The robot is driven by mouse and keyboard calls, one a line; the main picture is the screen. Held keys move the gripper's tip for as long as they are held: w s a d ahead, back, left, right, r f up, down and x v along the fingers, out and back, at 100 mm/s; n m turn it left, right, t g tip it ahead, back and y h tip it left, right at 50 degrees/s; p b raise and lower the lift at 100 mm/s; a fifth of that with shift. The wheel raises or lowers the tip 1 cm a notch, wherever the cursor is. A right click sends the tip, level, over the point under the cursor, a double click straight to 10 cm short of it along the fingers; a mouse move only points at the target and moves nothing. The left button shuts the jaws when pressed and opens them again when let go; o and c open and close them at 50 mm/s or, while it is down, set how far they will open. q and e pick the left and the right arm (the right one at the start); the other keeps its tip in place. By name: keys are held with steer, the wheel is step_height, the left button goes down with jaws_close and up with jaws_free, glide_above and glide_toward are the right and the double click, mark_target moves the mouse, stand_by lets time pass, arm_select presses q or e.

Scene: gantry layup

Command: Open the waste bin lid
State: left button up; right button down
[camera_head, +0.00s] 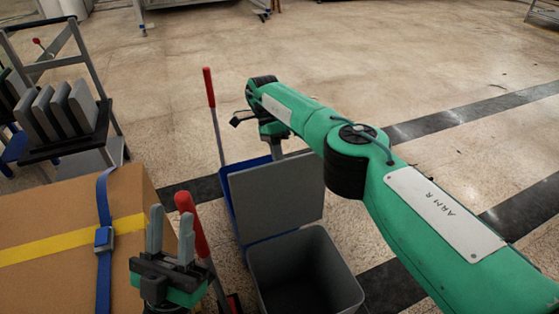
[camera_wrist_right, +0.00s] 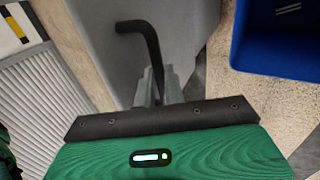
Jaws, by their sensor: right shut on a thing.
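The grey waste bin (camera_head: 288,250) stands on the floor at bottom centre of the head view, its dark inside visible from above. Its grey lid (camera_head: 280,197) is raised, tilted up at the far side of the opening. In the right wrist view a bent black handle (camera_wrist_right: 150,40) stands out from a grey panel. My right gripper (camera_wrist_right: 160,88) is shut on this handle; in the head view its jaws are mostly hidden behind the lid's top edge. My left gripper (camera_head: 171,234) is open and empty, fingers up, left of the bin.
A cardboard box (camera_head: 60,270) with a blue strap and yellow tape fills the lower left. Red-handled poles (camera_head: 209,88) stand beside the bin. A blue container (camera_head: 228,190) is behind the lid. A cart (camera_head: 70,150) holds grey plates. Floor beyond is clear.

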steer(key=shift+w+d+r, duration=0.1)
steer(key=c, duration=1.5)
jaws_free()
